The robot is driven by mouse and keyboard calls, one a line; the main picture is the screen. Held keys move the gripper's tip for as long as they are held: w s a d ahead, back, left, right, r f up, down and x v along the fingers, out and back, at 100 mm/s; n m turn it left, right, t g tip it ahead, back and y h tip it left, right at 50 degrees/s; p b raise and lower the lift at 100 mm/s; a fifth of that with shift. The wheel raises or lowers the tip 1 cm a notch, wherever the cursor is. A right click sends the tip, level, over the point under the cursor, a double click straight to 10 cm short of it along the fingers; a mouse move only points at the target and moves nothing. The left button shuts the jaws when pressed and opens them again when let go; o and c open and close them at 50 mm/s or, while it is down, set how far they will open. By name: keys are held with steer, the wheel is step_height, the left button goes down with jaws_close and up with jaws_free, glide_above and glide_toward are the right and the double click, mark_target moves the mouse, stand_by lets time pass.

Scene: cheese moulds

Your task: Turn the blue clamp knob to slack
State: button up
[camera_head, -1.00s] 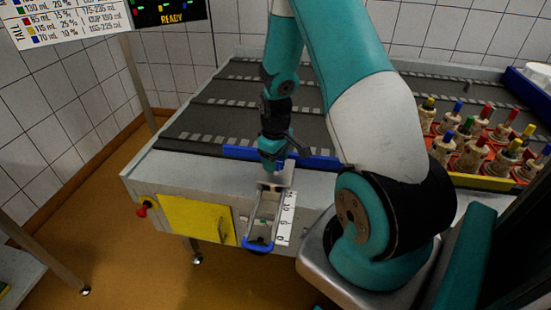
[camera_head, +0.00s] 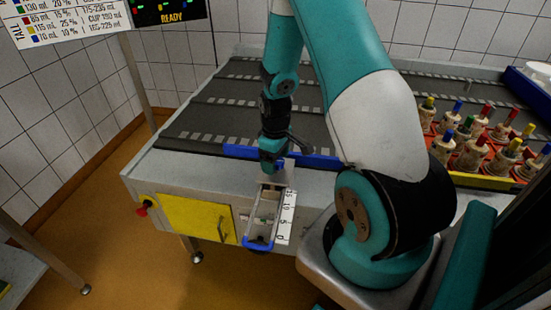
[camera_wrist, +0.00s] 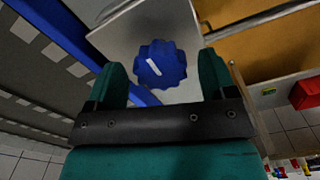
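The blue clamp knob (camera_wrist: 160,64) has a scalloped edge and a white pointer line that runs diagonally in the wrist view. It sits on a pale grey plate (camera_wrist: 115,30). My gripper (camera_wrist: 164,78) is open, with one teal finger on each side of the knob in the picture. I cannot tell whether either finger touches it; gaps show on both sides. In the head view my gripper (camera_head: 270,167) points down above the machine's front ledge, and the knob is mostly hidden there.
A blue guide rail (camera_head: 318,161) runs beside the knob. A slide with a white scale (camera_head: 285,218) and blue handle (camera_head: 258,245) juts from the front. A yellow panel (camera_head: 197,217) and red button (camera_head: 142,210) are left. A crate of coloured-top bottles (camera_head: 485,182) stands right.

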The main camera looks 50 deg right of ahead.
step_height(320, 180, up, 18)
steer(key=shift+f, duration=0.25)
stand_by(0.3)
stand_by(0.4)
steer(key=s+a+r+n+t+y, duration=0.1)
steer(key=s+a+r, duration=0.15)
steer(key=a, duration=0.75)
steer(key=s+a+r+n+y, duration=0.1)
steer(key=a+r, duration=0.2)
steer(key=a, duration=0.6)
steer(key=s+a+r+n+g+y, duration=0.1)
steer(key=s+a+r+n+y, duration=0.1)
steer(key=s+a, duration=1)
steer(key=shift+s+a+r, duration=0.3)
steer(key=shift+s+r, duration=0.1)
